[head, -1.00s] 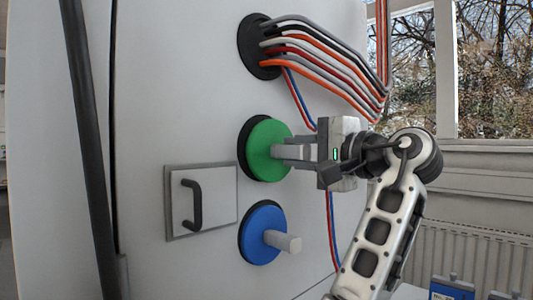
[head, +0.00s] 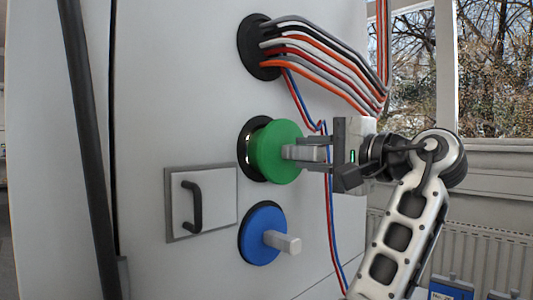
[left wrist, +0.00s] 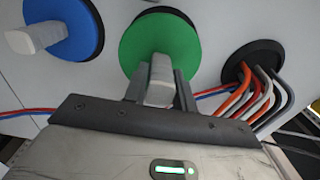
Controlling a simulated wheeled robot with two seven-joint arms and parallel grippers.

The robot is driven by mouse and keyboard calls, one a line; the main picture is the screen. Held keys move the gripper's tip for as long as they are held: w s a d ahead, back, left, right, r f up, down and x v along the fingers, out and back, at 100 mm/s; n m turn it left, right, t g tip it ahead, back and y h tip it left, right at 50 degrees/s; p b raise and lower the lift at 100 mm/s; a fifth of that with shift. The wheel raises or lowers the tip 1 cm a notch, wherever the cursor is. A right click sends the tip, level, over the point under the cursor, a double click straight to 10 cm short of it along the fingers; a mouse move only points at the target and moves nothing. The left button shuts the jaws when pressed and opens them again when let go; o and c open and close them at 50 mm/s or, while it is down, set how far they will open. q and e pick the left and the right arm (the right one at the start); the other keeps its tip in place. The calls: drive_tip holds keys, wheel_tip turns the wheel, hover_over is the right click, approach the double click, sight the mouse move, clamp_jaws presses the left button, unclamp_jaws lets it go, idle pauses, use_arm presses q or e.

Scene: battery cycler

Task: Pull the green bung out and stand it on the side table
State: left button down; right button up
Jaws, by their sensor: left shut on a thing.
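The green bung (head: 275,152) is a thick round disc with a pale grip. It stands out from its black ring (head: 247,150) on the cabinet front, with a gap showing behind its left edge. Whether its hidden back is still inside the hole I cannot tell. My left gripper (head: 306,153) is shut on the pale grip, coming from the right. In the left wrist view the green bung (left wrist: 158,35) is straight ahead, its grip between the fingers (left wrist: 160,90). No side table is clearly seen. My right gripper is not in view.
Below is a blue bung (head: 262,235) seated in its ring. Above, several cables (head: 325,60) leave a black port and hang to the right. A hatch with a handle (head: 192,205) is at left. Blue items (head: 452,288) stand at bottom right.

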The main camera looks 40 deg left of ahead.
use_arm(q)
drive_tip(key=shift+s+d+r+p, duration=0.15)
drive_tip(key=shift+d+p, duration=0.2)
drive_tip(key=shift+d, duration=1.05)
